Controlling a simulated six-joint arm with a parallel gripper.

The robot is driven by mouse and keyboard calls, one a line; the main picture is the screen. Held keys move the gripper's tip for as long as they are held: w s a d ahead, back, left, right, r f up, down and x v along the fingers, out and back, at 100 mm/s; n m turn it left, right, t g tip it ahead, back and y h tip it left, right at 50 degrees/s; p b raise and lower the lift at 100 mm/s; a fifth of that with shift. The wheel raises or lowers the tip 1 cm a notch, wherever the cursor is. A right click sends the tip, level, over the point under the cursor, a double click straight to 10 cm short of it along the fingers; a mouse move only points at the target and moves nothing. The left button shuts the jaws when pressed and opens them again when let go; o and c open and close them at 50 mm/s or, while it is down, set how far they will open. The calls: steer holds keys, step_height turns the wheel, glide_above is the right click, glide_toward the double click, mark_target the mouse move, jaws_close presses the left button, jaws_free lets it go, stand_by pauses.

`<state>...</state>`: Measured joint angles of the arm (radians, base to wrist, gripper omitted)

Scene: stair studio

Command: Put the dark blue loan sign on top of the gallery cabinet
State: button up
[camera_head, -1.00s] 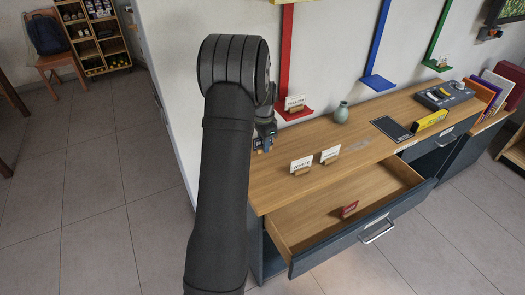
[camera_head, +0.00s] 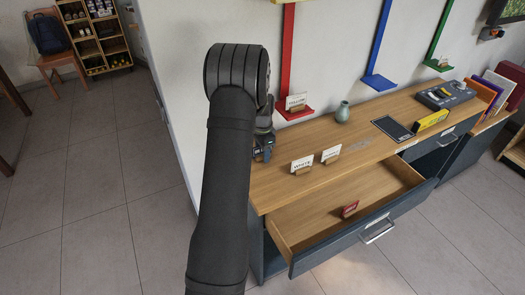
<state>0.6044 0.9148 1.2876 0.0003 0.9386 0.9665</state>
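The gallery cabinet has a wooden top (camera_head: 262,196) and dark grey-blue fronts. Its front drawer (camera_head: 290,222) is pulled open, and a small red sign (camera_head: 349,209) stands inside. Two white cards in wooden holders, a left one (camera_head: 301,164) and a right one (camera_head: 331,154), stand on the top. My gripper (camera_head: 264,153) is at the top's left end, mostly hidden behind my arm. I cannot tell whether it is open or shut. A small bluish patch shows at it, but I cannot tell whether this is the dark blue loan sign. I make out no such sign elsewhere.
A green vase (camera_head: 343,111), a dark flat panel (camera_head: 392,128), a yellow block (camera_head: 431,121) and a grey device (camera_head: 446,95) occupy the top's back and right. Red (camera_head: 296,112), blue (camera_head: 379,82) and green (camera_head: 438,65) wall ledges are behind. The top's front middle is clear.

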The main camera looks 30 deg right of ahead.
step_height(320, 180, up, 12)
steer(key=shift+r, duration=0.15)
stand_by(0.6)
step_height(320, 180, down, 12)
steer(key=shift+f, duration=0.1)
step_height(320, 180, up, 2)
steer(key=shift+r, duration=0.95)
